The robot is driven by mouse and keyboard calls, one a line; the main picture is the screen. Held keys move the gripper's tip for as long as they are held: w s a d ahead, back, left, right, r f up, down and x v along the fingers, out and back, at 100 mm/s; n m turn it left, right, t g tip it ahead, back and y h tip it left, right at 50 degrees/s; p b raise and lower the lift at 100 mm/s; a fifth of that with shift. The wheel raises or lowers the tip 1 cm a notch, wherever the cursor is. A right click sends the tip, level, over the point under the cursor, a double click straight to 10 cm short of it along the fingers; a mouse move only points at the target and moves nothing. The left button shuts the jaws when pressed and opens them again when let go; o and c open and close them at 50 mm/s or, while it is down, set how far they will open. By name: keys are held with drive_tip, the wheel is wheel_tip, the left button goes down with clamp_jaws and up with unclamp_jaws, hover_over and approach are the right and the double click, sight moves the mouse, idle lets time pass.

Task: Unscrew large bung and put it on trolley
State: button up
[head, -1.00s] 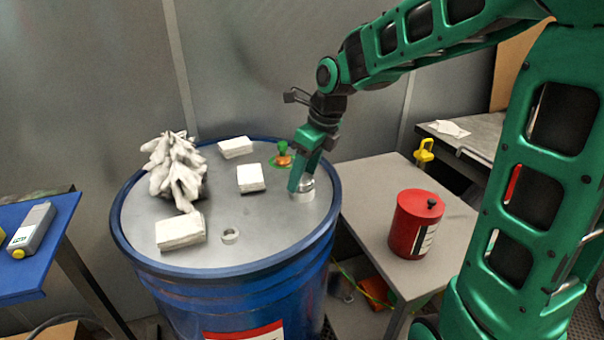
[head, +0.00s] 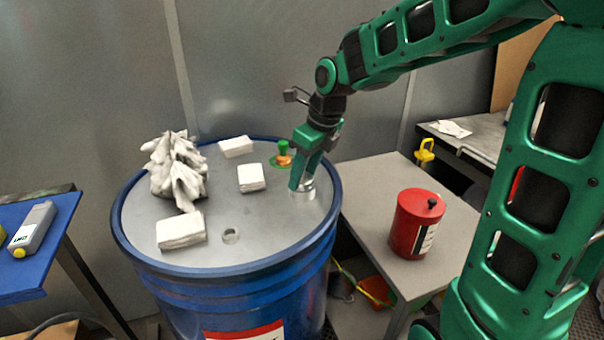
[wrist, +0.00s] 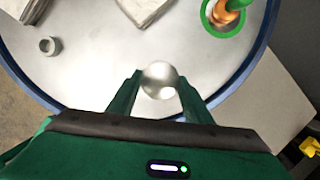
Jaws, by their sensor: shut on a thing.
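The large bung (head: 307,190) is a pale metal cylinder at the right side of the top of the blue drum (head: 140,248). My gripper (head: 303,186) points down over it, with its green fingers shut on it. In the wrist view the round top of the bung (wrist: 160,80) shows between the two fingertips (wrist: 160,88). The bung's lower edge is at the lid; I cannot tell whether it is still in its thread. The trolley is perhaps the grey table (head: 385,185) to the right of the drum, with a red can (head: 415,225) on it.
On the drum lid are several white folded cloths (head: 181,230), a crumpled white heap (head: 176,172), a small ring-like fitting (head: 231,236) and a green-and-orange fitting (head: 283,155). A blue stand (head: 40,262) with a grey bottle (head: 33,228) is at left. The grey table's near left top is clear.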

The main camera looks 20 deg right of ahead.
drive_tip(key=shift+n, duration=1.1)
drive_tip(key=n, duration=0.1)
drive_tip(key=n+g+y, duration=0.1)
drive_tip(key=n, duration=0.1)
drive_tip(key=shift+w+d+n, duration=0.1)
drive_tip(key=shift+w+n, duration=0.05)
drive_tip(key=shift+n, duration=0.15)
drive_tip(key=shift+n+g, duration=0.3)
drive_tip(key=shift+n, duration=0.2)
drive_tip(key=n+g, duration=0.1)
drive_tip(key=n, duration=0.3)
drive_tip(key=shift+w+n, duration=0.1)
drive_tip(key=shift+n, duration=0.2)
drive_tip(key=n+g, duration=0.1)
drive_tip(key=n, duration=0.3)
drive_tip(key=shift+w, duration=0.15)
drive_tip(key=shift+n+g, duration=0.3)
